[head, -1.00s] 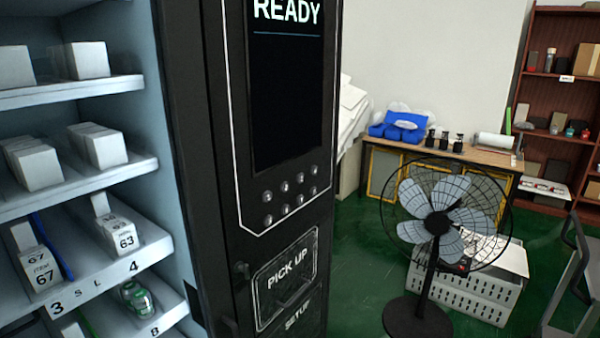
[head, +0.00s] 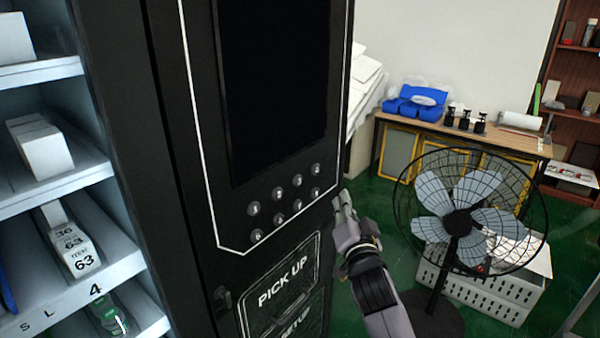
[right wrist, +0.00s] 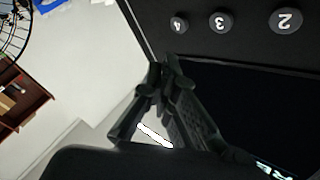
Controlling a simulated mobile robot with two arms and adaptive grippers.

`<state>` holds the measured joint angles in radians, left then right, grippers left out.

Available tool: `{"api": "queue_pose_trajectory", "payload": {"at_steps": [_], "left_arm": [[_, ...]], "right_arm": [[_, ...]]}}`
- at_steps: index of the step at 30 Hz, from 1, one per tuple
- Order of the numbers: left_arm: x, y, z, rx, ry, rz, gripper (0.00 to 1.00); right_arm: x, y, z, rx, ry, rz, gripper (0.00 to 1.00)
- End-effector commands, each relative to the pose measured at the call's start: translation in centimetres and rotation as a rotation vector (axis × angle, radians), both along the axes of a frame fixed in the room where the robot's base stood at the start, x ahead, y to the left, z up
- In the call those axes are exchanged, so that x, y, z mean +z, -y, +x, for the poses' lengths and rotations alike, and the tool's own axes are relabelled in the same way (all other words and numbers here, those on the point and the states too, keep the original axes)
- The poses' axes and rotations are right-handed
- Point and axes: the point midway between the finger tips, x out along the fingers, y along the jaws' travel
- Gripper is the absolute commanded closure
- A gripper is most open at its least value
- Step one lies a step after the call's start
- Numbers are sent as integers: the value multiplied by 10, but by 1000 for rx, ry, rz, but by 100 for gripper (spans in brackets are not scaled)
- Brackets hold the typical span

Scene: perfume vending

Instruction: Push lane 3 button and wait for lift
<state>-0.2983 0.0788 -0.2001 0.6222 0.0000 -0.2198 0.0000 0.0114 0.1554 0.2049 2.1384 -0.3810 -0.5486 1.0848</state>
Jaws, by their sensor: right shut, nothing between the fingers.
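The vending machine's button panel (head: 230,240) has two rows of round buttons below a dark screen (head: 275,90). The lane 3 button (head: 297,181) is third from the left in the upper row. In the right wrist view, the button marked 3 (right wrist: 221,22) sits upside down between the 4 and the 2. My right gripper (head: 343,200) is shut and empty, to the right of the buttons in the picture. In the right wrist view its fingertips (right wrist: 166,72) are below and left of the 3, apart from it. My left gripper is out of view.
A pick-up door (head: 285,283) is below the panel. Shelves with boxes, including a white box (head: 45,152), stand at left. A black fan (head: 462,222) stands at right, before a crate (head: 500,300) and a table (head: 490,138).

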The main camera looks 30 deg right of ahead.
Motion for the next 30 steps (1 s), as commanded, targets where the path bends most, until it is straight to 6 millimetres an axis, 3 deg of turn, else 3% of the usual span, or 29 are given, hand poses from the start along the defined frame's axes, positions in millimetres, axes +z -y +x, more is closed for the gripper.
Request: {"api": "queue_pose_trajectory", "payload": {"at_steps": [4,17,30], "left_arm": [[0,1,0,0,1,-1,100],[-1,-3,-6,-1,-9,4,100],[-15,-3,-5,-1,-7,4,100]], "right_arm": [[13,2,-4,-6,29,7,100],[13,0,-1,-5,29,8,100],[12,-21,50,-5,30,9,100]]}}
